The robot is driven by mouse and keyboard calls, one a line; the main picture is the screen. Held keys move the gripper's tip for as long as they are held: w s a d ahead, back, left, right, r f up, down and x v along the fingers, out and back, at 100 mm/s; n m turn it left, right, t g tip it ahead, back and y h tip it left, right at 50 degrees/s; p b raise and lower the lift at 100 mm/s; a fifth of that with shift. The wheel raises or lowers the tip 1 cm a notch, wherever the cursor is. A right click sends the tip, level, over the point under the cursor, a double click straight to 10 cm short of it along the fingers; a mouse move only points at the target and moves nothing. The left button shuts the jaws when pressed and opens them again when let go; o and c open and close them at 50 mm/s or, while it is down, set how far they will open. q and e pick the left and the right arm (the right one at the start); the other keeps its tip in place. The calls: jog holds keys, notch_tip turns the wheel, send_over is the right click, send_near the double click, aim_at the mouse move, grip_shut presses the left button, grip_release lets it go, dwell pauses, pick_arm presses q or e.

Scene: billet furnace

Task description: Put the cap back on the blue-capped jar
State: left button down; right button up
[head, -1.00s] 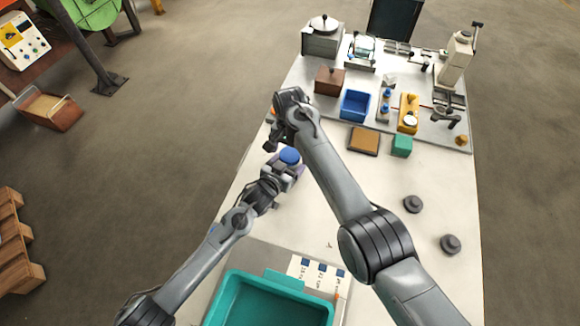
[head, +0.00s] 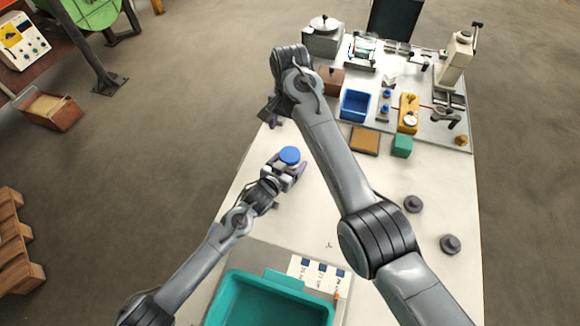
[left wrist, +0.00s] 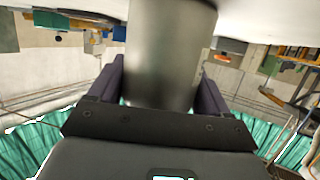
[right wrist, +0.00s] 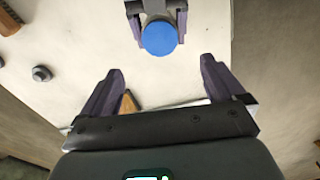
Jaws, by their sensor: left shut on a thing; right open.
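The blue-capped jar is a grey cylinder (left wrist: 172,50), gripped between the fingers of my left gripper (head: 288,172). The blue cap (head: 289,155) lies flat on top of the jar, and it also shows as a round blue disc in the right wrist view (right wrist: 159,37). I cannot tell how tightly it is seated. My right gripper (head: 270,119) is open and empty, apart from the cap, up and to the left of it in the head view. In the right wrist view its spread fingers (right wrist: 162,66) have nothing between them.
A teal bin (head: 275,300) stands at the table's near end, beside a labelled card (head: 318,274). Two dark round weights (head: 412,204) lie on the right. A blue tray (head: 355,104), brown pad (head: 364,141) and green block (head: 402,146) are farther back. The table's middle is clear.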

jog(key=shift+r, duration=0.6)
pick_arm(q)
grip_release()
jog(key=p+v, duration=0.1)
jog(key=v, duration=1)
jog(key=shift+p, duration=0.3)
pick_arm(e)
jog(key=shift+r, duration=0.75)
pick_arm(q)
jog(key=shift+w, duration=0.1)
